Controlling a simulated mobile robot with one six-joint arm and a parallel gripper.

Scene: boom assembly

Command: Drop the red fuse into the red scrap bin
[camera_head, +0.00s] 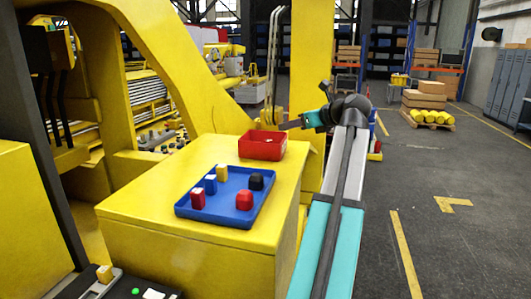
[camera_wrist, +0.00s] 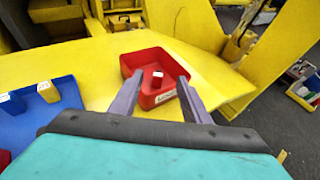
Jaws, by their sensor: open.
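The red scrap bin (camera_head: 262,145) stands on the yellow bench top behind the blue tray. In the wrist view the bin (camera_wrist: 147,58) is ahead of my gripper (camera_wrist: 161,76). Another red block with a pale top (camera_head: 198,199) stands in the tray.
The blue tray (camera_head: 182,209) also holds a blue block (camera_head: 211,185), a yellow block (camera_head: 221,173), a black block (camera_head: 256,181) and a rounded red block (camera_head: 244,200). A yellow column (camera_head: 312,60) rises behind the bin. Open floor lies to the right.

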